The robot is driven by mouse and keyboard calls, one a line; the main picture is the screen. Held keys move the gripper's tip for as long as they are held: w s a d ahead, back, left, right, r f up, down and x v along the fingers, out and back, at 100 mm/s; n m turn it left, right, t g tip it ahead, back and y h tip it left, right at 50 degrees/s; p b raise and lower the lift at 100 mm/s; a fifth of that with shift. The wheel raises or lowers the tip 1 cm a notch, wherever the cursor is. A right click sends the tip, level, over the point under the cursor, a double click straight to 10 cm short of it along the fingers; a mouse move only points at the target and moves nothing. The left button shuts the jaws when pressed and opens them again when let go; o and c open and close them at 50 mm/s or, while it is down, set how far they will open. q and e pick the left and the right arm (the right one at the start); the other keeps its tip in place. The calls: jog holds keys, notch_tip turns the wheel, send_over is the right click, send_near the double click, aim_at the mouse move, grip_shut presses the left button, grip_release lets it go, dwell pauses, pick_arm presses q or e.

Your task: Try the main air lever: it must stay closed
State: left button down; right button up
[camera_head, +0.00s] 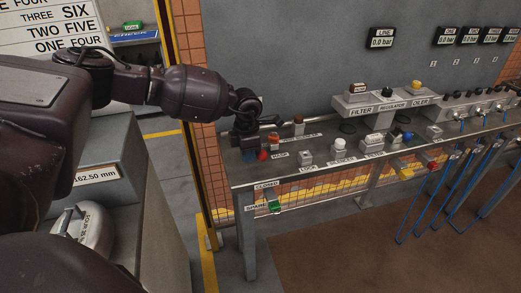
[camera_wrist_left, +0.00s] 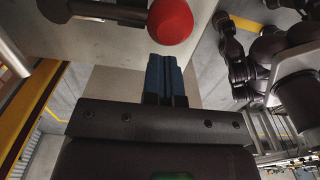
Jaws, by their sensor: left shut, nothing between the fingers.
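The main air lever ends in a red ball knob (camera_head: 263,155) at the left end of the grey bench, near the MAIN label (camera_head: 278,155). The knob shows large in the left wrist view (camera_wrist_left: 170,20), at the top. My left gripper (camera_head: 249,155) is at the bench's left end, right beside the knob. Its blue fingers (camera_wrist_left: 166,78) are shut together with nothing between them, and their tips point at the knob's underside. I cannot tell whether they touch it. A CLOSED label (camera_head: 266,184) is on the bench front. My right gripper is not seen.
The bench (camera_head: 316,170) carries a filter, regulator and oiler shelf (camera_head: 375,101) and several small fittings. The LINE gauge (camera_head: 381,38) reads 0.0 bar. Blue hoses (camera_head: 430,205) hang at the right. A yellow post (camera_head: 185,130) stands left of the bench.

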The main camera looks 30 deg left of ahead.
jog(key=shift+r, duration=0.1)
pick_arm(q)
jog(key=shift+w+d, duration=0.15)
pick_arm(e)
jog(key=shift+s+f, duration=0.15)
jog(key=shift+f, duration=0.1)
pick_arm(q)
jog(key=shift+w+d, duration=0.4)
jog(key=shift+w, duration=0.15)
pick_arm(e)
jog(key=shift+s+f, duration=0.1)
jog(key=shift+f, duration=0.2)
pick_arm(q)
jog(key=shift+r, duration=0.1)
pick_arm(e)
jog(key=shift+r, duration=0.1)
